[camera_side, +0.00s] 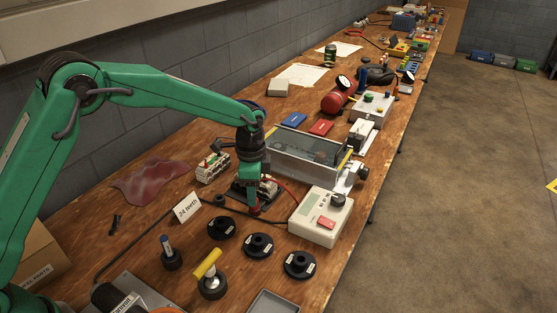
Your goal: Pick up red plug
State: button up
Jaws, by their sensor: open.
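My gripper (254,204) points straight down over the wooden bench, its tip low by a small dark board. A small red piece, likely the red plug (254,211), shows at the fingertips, close to the bench top. The fingers hide part of it, and I cannot tell whether they touch it. The jaws are open, though the gap is too small to make out. A thin red cable (290,192) curves away to the right of the gripper.
A white meter box (320,217) stands close on the right, with a clear-topped case (305,152) behind it. Several black discs (258,245) lie in front. A "24 teeth" card (187,207) and a terminal block (213,168) are on the left. The bench is crowded.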

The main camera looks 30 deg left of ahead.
jog(key=shift+f, duration=1.4)
grip_shut()
jog(key=shift+r, duration=0.2)
jog(key=shift+r, duration=0.55)
jog(key=r, duration=0.3)
jog(key=shift+s+d+r, duration=0.1)
jog(key=shift+s+d, duration=0.1)
jog(key=s+d+r, duration=0.6)
jog(key=s+d, duration=0.1)
jog(key=s, duration=0.1)
jog(key=shift+d+r, duration=0.2)
jog(key=shift+d, duration=0.15)
